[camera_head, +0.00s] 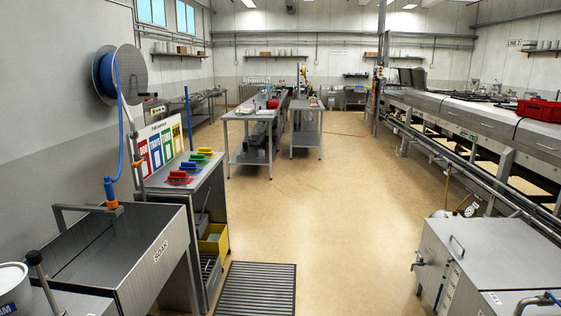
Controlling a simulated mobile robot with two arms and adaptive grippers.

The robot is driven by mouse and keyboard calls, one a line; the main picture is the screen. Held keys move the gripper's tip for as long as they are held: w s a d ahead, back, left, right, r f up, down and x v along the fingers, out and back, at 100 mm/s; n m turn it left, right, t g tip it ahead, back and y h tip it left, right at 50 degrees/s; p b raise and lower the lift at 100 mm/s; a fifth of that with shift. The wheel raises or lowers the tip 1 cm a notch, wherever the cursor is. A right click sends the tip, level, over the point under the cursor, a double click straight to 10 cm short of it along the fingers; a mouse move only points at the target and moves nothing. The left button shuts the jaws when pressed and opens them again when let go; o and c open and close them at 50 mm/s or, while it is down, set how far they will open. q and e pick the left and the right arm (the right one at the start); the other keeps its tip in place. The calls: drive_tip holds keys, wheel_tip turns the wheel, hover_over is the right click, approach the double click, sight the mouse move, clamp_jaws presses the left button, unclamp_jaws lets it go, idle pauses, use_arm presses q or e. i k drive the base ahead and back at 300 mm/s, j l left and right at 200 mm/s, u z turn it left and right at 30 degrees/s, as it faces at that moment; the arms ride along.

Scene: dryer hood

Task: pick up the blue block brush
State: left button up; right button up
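The blue block brush (188,166) lies on the steel top of a cleaning stand (210,172) at left of centre in the head view. It sits in a slanting row of brushes. A red brush (178,177) is in front of it, and a green brush (197,157) and a yellow brush (205,150) are behind it. The brushes are small in the picture, so their fine shape is hard to tell. Neither of my grippers is in view.
A soak sink (170,255) stands front left, below a blue hose reel (118,75). A colour-coded board (160,147) stands behind the brushes. A floor grate (256,290) lies beside the stand. A steel cabinet (485,260) is front right. The middle floor is clear.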

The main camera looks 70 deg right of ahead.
sight(187, 166)
drive_tip(key=i+l+z, duration=0.2)
drive_tip(key=l+z, duration=0.3)
drive_tip(key=i+l+z, duration=0.25)
drive_tip(key=l+z, duration=0.25)
drive_tip(key=i+l+z, duration=0.2)
drive_tip(key=z, duration=0.25)
drive_tip(key=i+l, duration=0.2)
drive_tip(key=i, duration=0.25)
drive_tip(key=i+l+z, duration=0.1)
drive_tip(key=i, duration=0.3)
drive_tip(key=l+u, duration=0.1)
drive_tip(key=u, duration=1.9)
drive_tip(key=z, duration=1.5)
drive_tip(key=u, duration=0.45)
drive_tip(key=i+l+u, duration=0.1)
drive_tip(key=l+u, duration=0.7)
drive_tip(key=l, duration=0.15)
drive_tip(key=l+u, duration=0.4)
drive_tip(key=l, duration=0.1)
